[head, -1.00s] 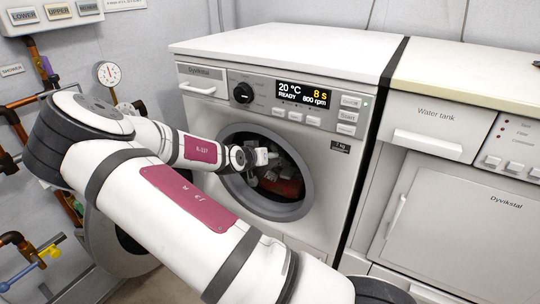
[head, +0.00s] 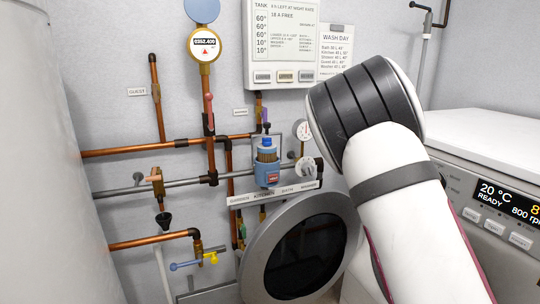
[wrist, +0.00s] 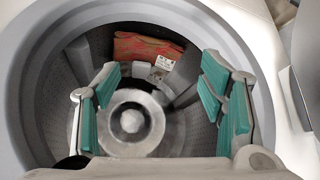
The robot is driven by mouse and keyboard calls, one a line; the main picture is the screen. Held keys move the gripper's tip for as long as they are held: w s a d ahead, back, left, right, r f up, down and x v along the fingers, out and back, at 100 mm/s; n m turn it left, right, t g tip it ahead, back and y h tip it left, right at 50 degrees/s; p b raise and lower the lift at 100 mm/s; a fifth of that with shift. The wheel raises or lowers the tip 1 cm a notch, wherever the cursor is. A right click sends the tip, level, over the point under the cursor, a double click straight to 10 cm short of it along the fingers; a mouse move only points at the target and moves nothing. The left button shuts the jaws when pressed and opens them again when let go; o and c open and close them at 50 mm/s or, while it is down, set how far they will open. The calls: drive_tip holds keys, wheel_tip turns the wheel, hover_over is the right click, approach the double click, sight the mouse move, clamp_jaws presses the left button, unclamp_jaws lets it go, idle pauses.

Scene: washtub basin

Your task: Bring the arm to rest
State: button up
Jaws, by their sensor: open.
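My gripper (wrist: 160,80) shows in the wrist view with its teal-padded fingers spread wide and nothing between them. It faces into the washing machine's drum (wrist: 190,125). A red patterned cloth (wrist: 145,47) lies at the far side of the drum, beyond the fingertips, with a small white printed tag (wrist: 160,68) beside it. In the head view my arm rises at the right, in front of the washing machine (head: 490,150); my gripper is out of that view. The machine's display reads 20 °C and READY.
The round door (head: 305,255) with dark glass stands swung open left of the machine. Copper pipes (head: 120,150), valves, a blue-capped filter (head: 267,165) and a meter (head: 204,43) line the wall. A white control box (head: 290,45) hangs above. A large pale cylinder (head: 50,160) stands at the left.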

drive_tip(key=s+a+r+n+g+y, duration=0.1)
drive_tip(key=s+a+r+n+y, duration=0.25)
drive_tip(key=s+a+r, duration=0.55)
drive_tip(key=s+a+r+n+y, duration=0.2)
drive_tip(key=s+a+r+y, duration=0.4)
drive_tip(key=a, duration=0.4)
drive_tip(key=s+a+r+n+g+h+p, duration=0.15)
drive_tip(key=s+r, duration=0.25)
drive_tip(key=s, duration=0.7)
drive_tip(key=s+r+n+h+b, duration=0.1)
drive_tip(key=s+r+n+h, duration=0.2)
drive_tip(key=s, duration=0.7)
wheel_tip(320, 180, up, 41)
drive_tip(key=t+p, duration=0.3)
drive_tip(key=p, duration=3.5)
drive_tip(key=shift+s+d+f+y+p, duration=0.2)
drive_tip(key=shift+s+d+y+p, duration=0.1)
drive_tip(key=shift+t, duration=0.25)
